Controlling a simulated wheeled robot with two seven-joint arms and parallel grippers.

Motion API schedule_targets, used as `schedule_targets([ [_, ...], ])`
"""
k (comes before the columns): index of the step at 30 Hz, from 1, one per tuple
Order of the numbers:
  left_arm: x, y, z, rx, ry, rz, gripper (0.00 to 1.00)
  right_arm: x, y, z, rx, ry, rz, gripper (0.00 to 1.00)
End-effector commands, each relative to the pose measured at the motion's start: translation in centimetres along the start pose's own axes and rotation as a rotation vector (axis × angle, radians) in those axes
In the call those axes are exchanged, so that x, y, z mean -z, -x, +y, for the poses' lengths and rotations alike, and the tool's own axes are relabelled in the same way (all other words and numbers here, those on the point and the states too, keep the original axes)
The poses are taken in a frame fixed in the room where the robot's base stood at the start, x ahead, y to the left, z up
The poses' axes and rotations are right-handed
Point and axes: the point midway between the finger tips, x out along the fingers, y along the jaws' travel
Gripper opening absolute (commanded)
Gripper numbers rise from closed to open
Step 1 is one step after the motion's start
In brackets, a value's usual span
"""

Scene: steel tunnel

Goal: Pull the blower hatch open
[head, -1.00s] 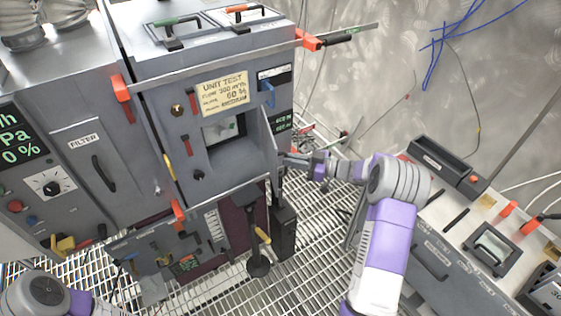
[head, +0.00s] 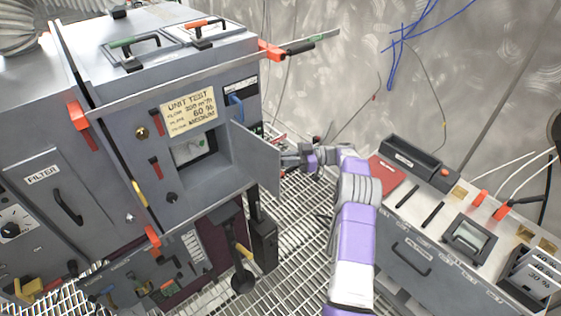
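The blower hatch (head: 257,163) is a grey panel standing out from the front of the grey blower unit (head: 108,104), at the right edge of a recess (head: 213,172) with a small display. It is swung outward and its inner face shows. My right gripper (head: 288,160) is at the hatch's far edge, on its outer side, and appears to touch it. The fingertips are partly hidden by the panel, so I cannot see whether they are closed on a handle. My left gripper is out of view.
A yellow note (head: 188,112) is stuck above the recess. A filter drawer (head: 62,190) is at the left. A grey bench (head: 420,228) with a red booklet (head: 386,177) stands at the right. Metal grating (head: 302,232) covers the floor between them.

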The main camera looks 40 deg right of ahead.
Motion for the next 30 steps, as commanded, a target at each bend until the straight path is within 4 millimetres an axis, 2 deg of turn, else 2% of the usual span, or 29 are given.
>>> schedule_targets([
  [1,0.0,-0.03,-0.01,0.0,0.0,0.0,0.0,0.18,-0.67,0.27,0.007,0.002,0.009,0.0],
  [19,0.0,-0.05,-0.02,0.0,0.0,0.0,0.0,0.19,-0.48,0.35,0.023,0.0,0.011,0.0],
  [20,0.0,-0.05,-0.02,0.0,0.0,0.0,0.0,0.18,-0.48,0.36,0.023,0.0,0.011,0.17],
  [24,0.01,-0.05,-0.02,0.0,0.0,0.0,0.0,0.15,-0.36,0.33,0.023,0.001,0.009,0.38],
  [30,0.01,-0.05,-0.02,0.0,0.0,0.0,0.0,0.08,0.0,0.29,0.02,0.0,0.005,0.38],
])
